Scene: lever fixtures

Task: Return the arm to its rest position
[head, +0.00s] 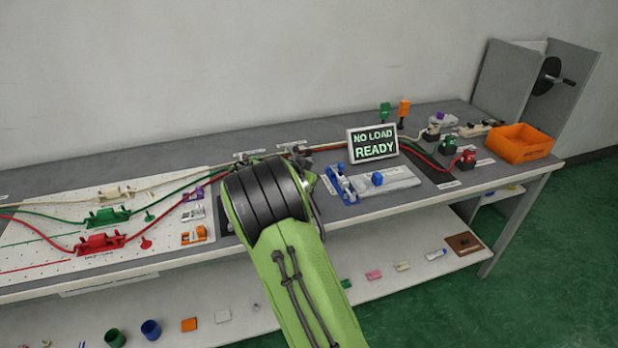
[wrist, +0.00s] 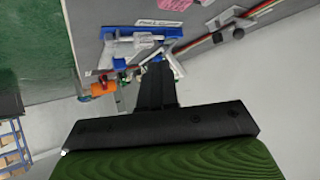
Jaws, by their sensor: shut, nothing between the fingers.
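My arm (head: 300,270), green with a black ribbed joint, reaches up from the bottom of the head view over the bench's front edge. In the head view the arm's thick joint hides most of what lies beyond it. In the wrist view my black gripper (wrist: 156,82) is shut, with nothing between its fingers. Its tips point toward the bench, near a blue and white lever fixture (wrist: 140,42). I cannot tell how far apart they are. The fixture also seems to be the blue one in the head view (head: 342,184).
A sign (head: 373,143) reading "NO LOAD READY" stands on the grey bench (head: 215,138). A white pegboard (head: 40,255) with red and green clamps lies left. An orange bin (head: 520,143) and a crank panel (head: 548,80) are right. Small items line the lower shelf (head: 400,250).

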